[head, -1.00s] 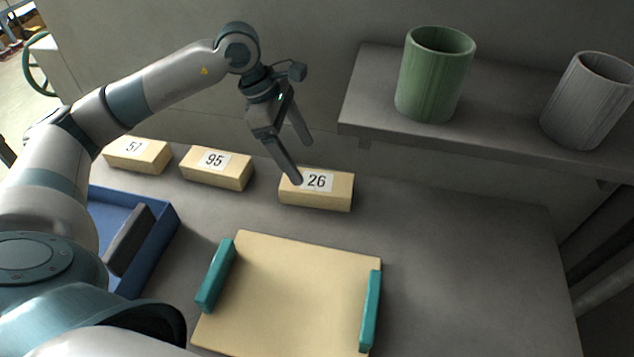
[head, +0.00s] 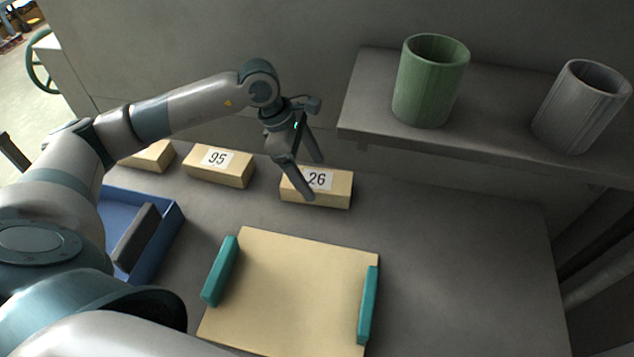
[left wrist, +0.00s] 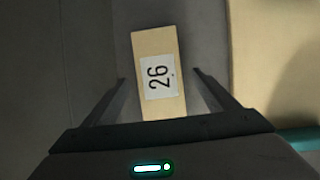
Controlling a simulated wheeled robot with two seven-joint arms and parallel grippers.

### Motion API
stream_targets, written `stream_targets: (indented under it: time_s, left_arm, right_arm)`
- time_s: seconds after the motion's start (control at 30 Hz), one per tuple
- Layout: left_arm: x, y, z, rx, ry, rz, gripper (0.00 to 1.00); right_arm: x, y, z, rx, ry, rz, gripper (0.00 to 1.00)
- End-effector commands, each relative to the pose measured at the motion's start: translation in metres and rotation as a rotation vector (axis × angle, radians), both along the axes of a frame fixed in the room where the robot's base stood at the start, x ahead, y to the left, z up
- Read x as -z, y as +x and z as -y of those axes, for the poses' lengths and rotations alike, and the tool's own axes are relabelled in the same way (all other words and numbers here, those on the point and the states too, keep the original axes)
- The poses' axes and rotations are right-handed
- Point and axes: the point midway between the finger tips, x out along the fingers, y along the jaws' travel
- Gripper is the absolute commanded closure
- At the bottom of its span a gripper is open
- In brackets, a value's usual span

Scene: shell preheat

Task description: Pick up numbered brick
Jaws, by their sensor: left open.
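The brick numbered 26 (head: 335,193) lies on the grey table near the back wall. My left gripper (head: 315,180) is open above it, one finger crossing in front of its label. In the left wrist view the brick 26 (left wrist: 157,97) lies between the two spread fingers of the left gripper (left wrist: 160,82), seen from above; I cannot tell whether they touch it. The brick numbered 95 (head: 218,168) lies to its left. A third brick (head: 152,156) lies farther left, its number hidden by my arm. My right gripper is not in view.
A tan board (head: 295,290) with teal side handles lies in front of the bricks. A blue tray (head: 165,235) with a dark grey block (head: 137,236) is at left. A shelf (head: 480,115) holds a green cup (head: 430,82) and a grey cup (head: 582,107). The table's right side is clear.

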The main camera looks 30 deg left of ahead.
Motion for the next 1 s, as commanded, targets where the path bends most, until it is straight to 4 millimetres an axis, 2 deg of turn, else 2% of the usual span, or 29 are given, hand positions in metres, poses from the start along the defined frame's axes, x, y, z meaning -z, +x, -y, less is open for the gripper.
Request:
stream_targets:
  time_s: [0.03,0.17,0.4,0.87,1.0]
  left_arm:
    - [0.001,0.0,0.002,0.0,0.0,-0.005,0.2]
    - [0.013,0.002,0.007,0.0,0.0,-0.006,0.2]
    - [0.034,0.005,0.013,-0.001,0.001,-0.002,0.2]
    - [0.035,0.006,0.013,-0.001,0.001,-0.001,0.2]
    - [0.035,0.006,0.013,-0.001,0.001,-0.001,0.51]
  right_arm:
    - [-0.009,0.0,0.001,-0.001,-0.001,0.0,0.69]
    - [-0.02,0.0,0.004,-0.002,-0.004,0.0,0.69]
    - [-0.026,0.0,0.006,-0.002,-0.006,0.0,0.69]
    - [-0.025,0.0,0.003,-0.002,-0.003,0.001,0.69]
    - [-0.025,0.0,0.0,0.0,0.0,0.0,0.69]
